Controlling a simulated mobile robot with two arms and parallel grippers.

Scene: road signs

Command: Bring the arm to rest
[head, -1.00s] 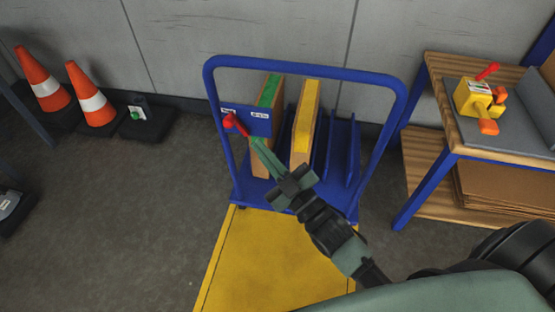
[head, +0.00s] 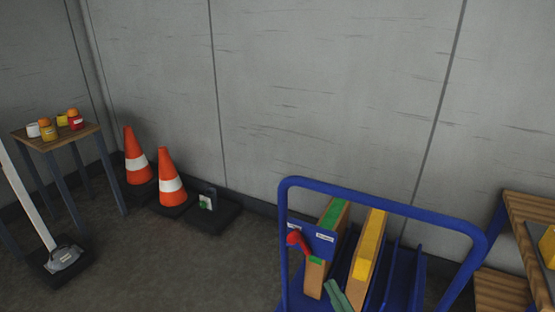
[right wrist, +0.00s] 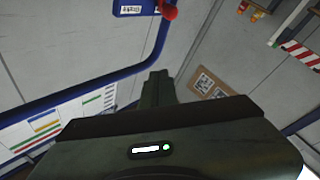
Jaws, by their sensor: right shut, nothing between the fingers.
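My right gripper (head: 338,296) shows at the bottom edge of the head view, with only its green-grey finger end visible. It is in front of the lower part of the boards in the blue cart (head: 380,203). In the right wrist view its fingers (right wrist: 157,88) are together with nothing between them. The rest of the right arm is outside the head view. My left gripper is in no view.
The cart holds a green-edged board (head: 328,240) and a yellow-edged board (head: 368,245). A red handle (head: 297,239) sits at its left, also visible in the right wrist view (right wrist: 168,11). Orange cones (head: 171,178) and a table with jars (head: 62,137) stand left.

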